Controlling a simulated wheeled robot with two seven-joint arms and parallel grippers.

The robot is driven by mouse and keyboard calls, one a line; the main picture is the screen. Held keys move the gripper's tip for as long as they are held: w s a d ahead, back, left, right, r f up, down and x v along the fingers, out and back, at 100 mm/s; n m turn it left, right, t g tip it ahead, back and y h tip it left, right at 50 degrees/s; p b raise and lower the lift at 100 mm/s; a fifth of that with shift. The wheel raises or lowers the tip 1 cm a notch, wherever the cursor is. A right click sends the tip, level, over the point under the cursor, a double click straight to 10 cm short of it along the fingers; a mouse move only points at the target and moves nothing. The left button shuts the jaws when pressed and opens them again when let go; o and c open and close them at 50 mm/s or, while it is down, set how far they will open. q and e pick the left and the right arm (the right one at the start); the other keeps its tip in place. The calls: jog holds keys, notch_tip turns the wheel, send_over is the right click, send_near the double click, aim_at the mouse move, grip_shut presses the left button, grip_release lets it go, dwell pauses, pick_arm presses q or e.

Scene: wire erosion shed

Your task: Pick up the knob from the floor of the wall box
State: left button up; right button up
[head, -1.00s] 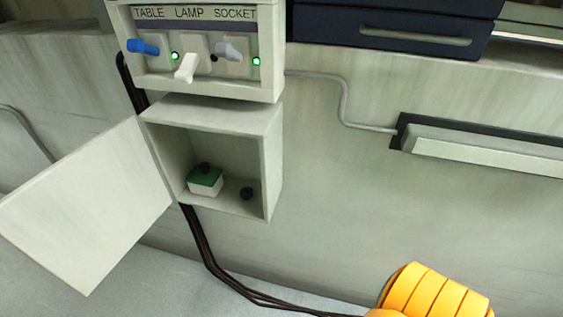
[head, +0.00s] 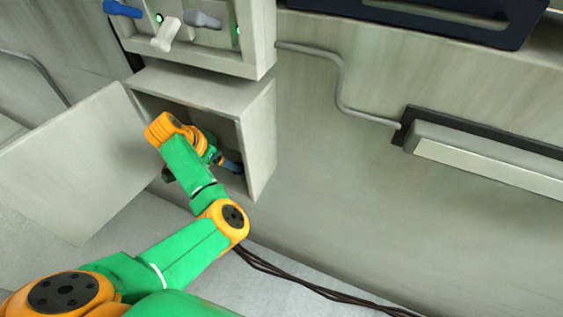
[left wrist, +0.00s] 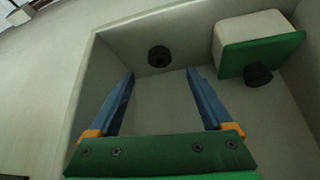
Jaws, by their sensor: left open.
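The wall box (head: 262,140) hangs open below the switch panel. In the left wrist view, the black round knob (left wrist: 159,56) lies on its floor, ahead of my fingers and roughly between their lines. My left gripper (left wrist: 160,71) is open and empty, its two blue fingers apart and pointing into the box. In the head view my left gripper (head: 231,166) is inside the box opening, and my arm hides the knob there. My right gripper is not in view.
The box door (head: 75,165) stands open to the left. The switch panel (head: 255,60) with several levers (head: 163,36) is just above. Black cables (head: 300,287) run below. The box walls are close around my gripper.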

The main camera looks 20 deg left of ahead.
pick_arm(q)
jog(key=x, duration=0.7)
jog(key=shift+r, duration=0.1)
grip_shut()
